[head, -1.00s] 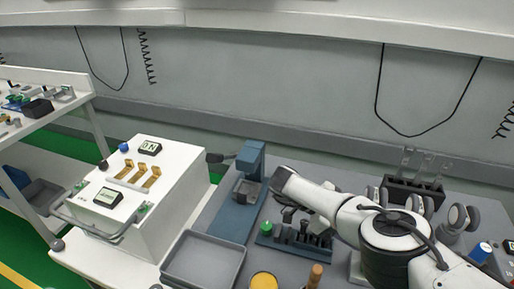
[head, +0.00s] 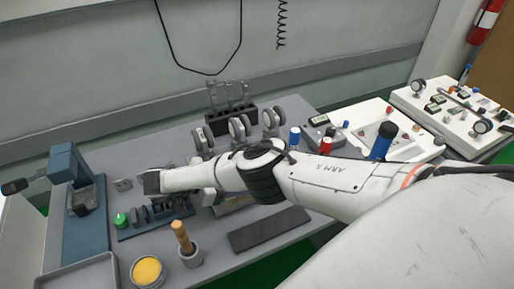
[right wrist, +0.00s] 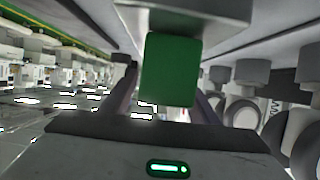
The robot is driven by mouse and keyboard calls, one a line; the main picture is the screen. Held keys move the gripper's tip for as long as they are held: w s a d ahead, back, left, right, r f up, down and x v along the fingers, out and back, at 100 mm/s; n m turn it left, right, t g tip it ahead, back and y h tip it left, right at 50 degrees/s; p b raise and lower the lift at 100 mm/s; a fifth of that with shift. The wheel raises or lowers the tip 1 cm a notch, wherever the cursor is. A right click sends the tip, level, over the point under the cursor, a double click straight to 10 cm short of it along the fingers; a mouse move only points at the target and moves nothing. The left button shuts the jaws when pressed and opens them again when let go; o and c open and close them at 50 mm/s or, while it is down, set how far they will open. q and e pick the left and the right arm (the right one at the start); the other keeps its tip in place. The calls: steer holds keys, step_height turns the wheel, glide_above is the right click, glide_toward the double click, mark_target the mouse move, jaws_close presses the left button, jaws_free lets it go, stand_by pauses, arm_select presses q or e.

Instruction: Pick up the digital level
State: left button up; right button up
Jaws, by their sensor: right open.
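I cannot make out the digital level for certain. A grey device with a small display (head: 318,121) stands at the bench's right end in the head view, but it is too small to name. My right arm reaches left across the bench, its wrist above a dark rack of tools (head: 150,224) with a green knob (head: 121,220). My right gripper (right wrist: 165,82) is open in the right wrist view. A green block (right wrist: 170,70) shows between its fingers; whether they touch it is unclear. In the head view my arm hides the fingers. My left gripper is not in view.
A blue press-like stand (head: 68,165) is left of the rack. A yellow-topped pot (head: 147,271) and a cup with a wooden handle (head: 188,254) stand in front. A black tube rack (head: 230,120) is behind. A dark flat plate (head: 268,230) lies nearer me.

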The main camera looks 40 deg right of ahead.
steer(key=shift+s+d+f, duration=0.1)
steer(key=shift+d+f, duration=0.15)
steer(key=shift+d, duration=0.2)
steer(key=shift+a, duration=0.1)
steer(key=shift+r, duration=0.1)
jaws_close()
